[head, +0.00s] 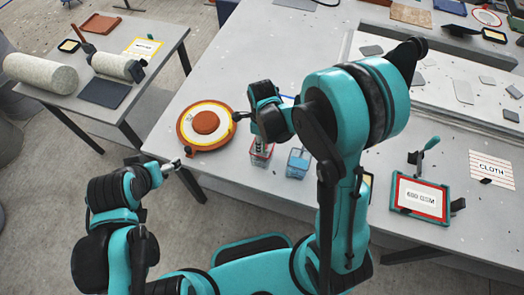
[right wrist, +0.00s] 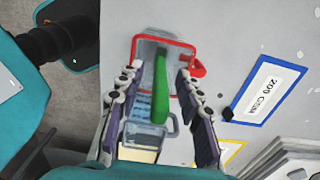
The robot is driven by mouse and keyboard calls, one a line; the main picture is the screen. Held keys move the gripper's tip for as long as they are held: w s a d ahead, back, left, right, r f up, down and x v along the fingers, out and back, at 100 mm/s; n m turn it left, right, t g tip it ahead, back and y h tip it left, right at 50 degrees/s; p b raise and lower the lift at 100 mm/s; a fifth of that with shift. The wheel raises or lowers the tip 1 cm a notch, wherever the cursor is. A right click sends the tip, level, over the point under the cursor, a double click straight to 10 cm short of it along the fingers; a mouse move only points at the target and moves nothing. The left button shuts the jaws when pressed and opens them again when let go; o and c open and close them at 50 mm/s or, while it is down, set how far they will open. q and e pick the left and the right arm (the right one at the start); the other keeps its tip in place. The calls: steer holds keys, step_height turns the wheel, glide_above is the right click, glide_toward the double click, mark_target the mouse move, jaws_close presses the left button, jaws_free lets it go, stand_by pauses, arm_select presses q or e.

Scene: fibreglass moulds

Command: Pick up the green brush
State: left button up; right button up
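The green brush (right wrist: 161,92) shows in the right wrist view as a thick green handle, its lower end by a clear container with a red rim (right wrist: 140,46). Whether it stands inside that container I cannot tell. My right gripper (right wrist: 157,76) is open, with one finger on each side of the handle and gaps visible between. In the head view my right gripper (head: 258,132) is over the red-rimmed container (head: 261,156) and hides the brush. My left gripper (head: 174,167) is off the table's front-left edge, far from the brush; its fingers are too small to read.
A blue-grey container (head: 298,162) stands just right of the red-rimmed one. A round orange-and-white mould (head: 190,139) lies to the left. A framed 600 GSM card (head: 421,198) is at the right. A side table (head: 165,45) holds rolls.

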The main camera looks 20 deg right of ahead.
jaws_close()
stand_by(0.3)
